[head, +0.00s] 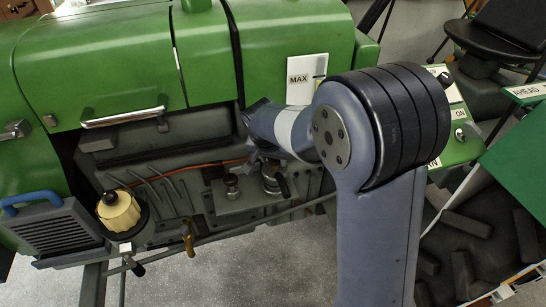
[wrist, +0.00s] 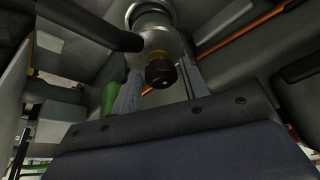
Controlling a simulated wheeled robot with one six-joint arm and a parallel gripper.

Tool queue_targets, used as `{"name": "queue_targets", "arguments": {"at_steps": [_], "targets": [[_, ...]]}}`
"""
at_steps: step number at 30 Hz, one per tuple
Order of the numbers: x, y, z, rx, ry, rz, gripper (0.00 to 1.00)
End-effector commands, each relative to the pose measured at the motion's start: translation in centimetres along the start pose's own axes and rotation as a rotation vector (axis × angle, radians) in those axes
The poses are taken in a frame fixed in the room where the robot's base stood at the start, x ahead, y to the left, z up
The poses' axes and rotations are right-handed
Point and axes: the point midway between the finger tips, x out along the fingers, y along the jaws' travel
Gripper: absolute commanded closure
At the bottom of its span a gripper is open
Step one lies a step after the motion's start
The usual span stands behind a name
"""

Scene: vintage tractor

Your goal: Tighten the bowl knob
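The bowl knob, a small dark brown round knob (wrist: 161,74), shows in the wrist view under a grey metal fitting (wrist: 150,24). My gripper (wrist: 160,84) points at it, with one pale finger on each side of the knob. The fingers look apart, with a narrow gap beside the knob; I cannot tell whether either touches it. In the head view my gripper (head: 262,160) is beside the engine, just above a grey metal cylinder (head: 271,184). My arm and gripper partly cover this area, and I cannot make out the knob there.
A dark bar (wrist: 90,26) crosses close to the fitting in the wrist view. An orange-red line (head: 195,168) runs along the engine. A second small metal cylinder (head: 231,186) stands to the left. The green hood (head: 275,35) overhangs above. A cream-coloured cap (head: 118,211) is at lower left.

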Motion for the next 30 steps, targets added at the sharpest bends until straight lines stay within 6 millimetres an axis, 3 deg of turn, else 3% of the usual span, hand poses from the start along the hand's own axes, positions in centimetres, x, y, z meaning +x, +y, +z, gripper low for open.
{"name": "queue_targets", "arguments": {"at_steps": [12,30], "targets": [[-0.05,-0.01,0.01,0.0,0.0,0.0,0.89],[-0.05,-0.19,-0.01,0.127,0.0,0.054,0.89]]}}
